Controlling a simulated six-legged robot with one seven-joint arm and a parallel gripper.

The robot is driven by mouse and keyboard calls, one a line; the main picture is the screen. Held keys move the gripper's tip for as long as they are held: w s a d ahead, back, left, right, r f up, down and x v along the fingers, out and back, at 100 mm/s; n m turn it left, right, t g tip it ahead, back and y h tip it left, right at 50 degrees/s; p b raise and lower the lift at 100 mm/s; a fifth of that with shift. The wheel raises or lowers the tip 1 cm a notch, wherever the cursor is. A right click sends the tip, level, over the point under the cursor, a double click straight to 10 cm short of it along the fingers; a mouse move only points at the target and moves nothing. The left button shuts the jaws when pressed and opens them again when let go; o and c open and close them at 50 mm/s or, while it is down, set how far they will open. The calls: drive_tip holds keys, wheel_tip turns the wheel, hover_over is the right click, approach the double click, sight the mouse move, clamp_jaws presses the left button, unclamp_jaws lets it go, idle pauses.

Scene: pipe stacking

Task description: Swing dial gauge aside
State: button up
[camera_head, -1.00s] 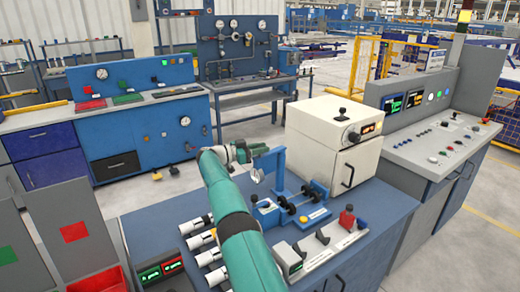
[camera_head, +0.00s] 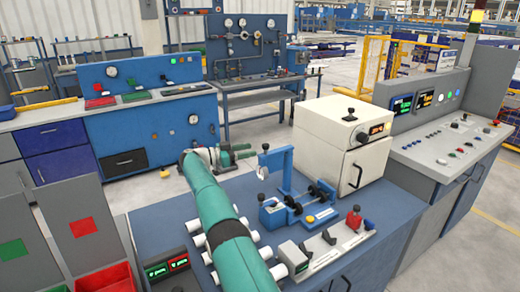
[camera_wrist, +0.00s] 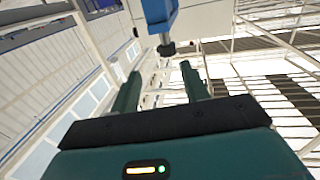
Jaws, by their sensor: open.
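A blue upright stand (camera_head: 287,172) with a short overhanging arm (camera_head: 272,157) stands on the blue bench; I take this for the gauge holder. A small grey part hangs at its left end, but no dial face can be made out. My gripper (camera_head: 246,152) is left of this arm, apart from it, with its fingers pointing right. In the wrist view my gripper (camera_wrist: 159,75) has its two green fingers spread, with nothing between them. The blue arm (camera_wrist: 160,12) and its dark round tip (camera_wrist: 167,48) show just beyond the fingertips.
A dark shaft with discs (camera_head: 309,198) lies in a blue fixture below the arm. A cream cabinet (camera_head: 340,140) stands close behind on the right. White cylinders (camera_head: 196,240) line the bench beneath my arm. Levers (camera_head: 330,238) are at the front.

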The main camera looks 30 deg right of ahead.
drive_tip(key=shift+w+a, duration=0.15)
drive_tip(key=shift+a, duration=0.65)
drive_tip(key=shift+w+a, duration=0.1)
drive_tip(key=shift+a, duration=0.65)
drive_tip(key=shift+s, duration=0.1)
